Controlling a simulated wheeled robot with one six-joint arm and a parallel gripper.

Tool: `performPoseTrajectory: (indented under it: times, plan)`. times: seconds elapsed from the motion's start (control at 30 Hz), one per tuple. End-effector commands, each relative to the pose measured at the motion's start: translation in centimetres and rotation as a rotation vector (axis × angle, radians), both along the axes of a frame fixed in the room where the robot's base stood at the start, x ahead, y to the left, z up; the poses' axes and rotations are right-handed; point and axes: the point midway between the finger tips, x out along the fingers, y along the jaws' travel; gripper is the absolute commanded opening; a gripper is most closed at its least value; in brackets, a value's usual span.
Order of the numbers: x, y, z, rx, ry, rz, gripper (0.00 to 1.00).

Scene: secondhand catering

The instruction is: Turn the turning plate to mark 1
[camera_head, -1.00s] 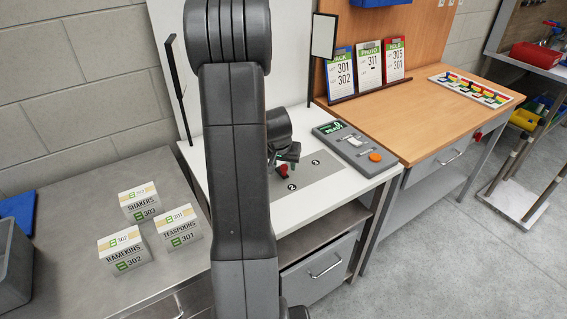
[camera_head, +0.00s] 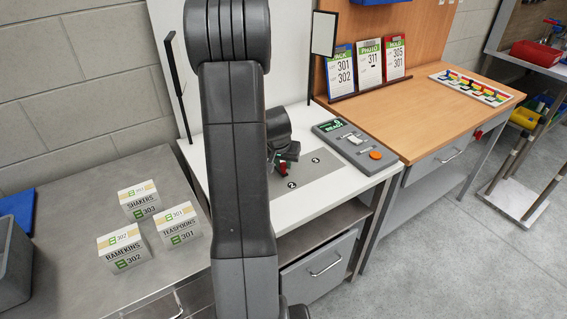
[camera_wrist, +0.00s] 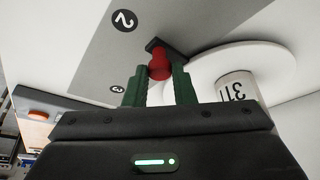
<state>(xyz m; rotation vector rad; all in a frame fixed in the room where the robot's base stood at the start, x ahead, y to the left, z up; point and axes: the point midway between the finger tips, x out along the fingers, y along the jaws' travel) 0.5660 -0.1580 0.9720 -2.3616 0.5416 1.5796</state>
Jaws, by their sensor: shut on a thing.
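The turning plate (camera_wrist: 205,66) is a white disc in the wrist view, with a white cylinder marked 311 (camera_wrist: 237,87) standing on it. A dark arm with a red knob (camera_wrist: 159,62) sticks out at its rim. My gripper (camera_wrist: 160,78) has its green fingers shut on the red knob. In the head view the gripper (camera_head: 284,165) is low over the grey panel (camera_head: 325,173), and my arm hides the plate.
A grey control box (camera_head: 352,143) with a green READY display and an orange button stands right of the panel. A black-framed white panel (camera_head: 324,35) rises behind. Three labelled boxes, one marked Teaspoons (camera_head: 180,222), stand on the steel table at left.

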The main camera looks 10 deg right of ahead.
Motion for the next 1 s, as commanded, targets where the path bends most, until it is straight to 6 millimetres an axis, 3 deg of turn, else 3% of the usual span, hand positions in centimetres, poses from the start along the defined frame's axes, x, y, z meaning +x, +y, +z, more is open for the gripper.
performPoseTrajectory:
  times: [0.27, 1.0]
  plan:
    - [-0.2, 1.3, -0.6, -0.001, -0.004, -0.072, 0.00]
    - [-0.5, 7.3, -0.3, 0.000, -0.003, -0.436, 0.00]
